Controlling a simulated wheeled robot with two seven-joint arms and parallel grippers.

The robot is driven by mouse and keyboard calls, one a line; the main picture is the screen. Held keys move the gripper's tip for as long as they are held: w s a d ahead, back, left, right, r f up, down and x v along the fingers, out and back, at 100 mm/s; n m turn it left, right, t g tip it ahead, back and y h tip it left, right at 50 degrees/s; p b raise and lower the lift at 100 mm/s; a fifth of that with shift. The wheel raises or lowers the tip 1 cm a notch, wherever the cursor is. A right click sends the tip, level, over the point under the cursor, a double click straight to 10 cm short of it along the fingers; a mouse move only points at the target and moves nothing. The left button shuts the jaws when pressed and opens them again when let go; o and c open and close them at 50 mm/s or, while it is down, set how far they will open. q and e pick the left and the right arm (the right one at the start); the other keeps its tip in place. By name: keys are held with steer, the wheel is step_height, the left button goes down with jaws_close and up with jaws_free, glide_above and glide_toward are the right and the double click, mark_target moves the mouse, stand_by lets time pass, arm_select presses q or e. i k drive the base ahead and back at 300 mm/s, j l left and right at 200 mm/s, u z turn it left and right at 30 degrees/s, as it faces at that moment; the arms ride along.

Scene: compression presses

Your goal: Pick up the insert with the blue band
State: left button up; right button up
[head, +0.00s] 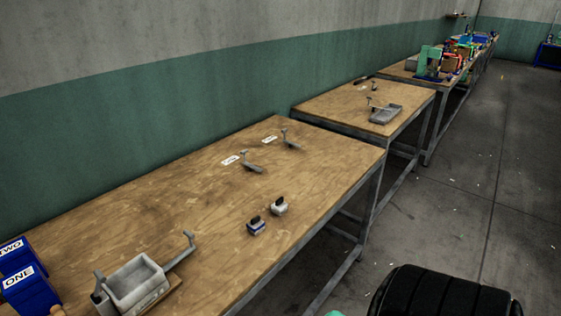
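Two small block-shaped inserts with dark knobs on top stand side by side on the near workbench (190,200). The nearer insert (256,229) shows a blue band around its pale body. The farther insert (279,208) looks plain pale grey. Both stand near the bench's right edge, slightly apart, with nothing touching them. Neither of my grippers is in the head view.
A grey press with a tray (137,287) stands at the front left, beside blue bins marked ONE (30,290) and TWO (15,255). Grey brackets (252,163) and white labels lie farther back. A black ribbed object (440,292) is at the lower right. Bench surface around the inserts is clear.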

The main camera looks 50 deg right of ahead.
mark_target(256, 226)
steer(key=z, duration=1.35)
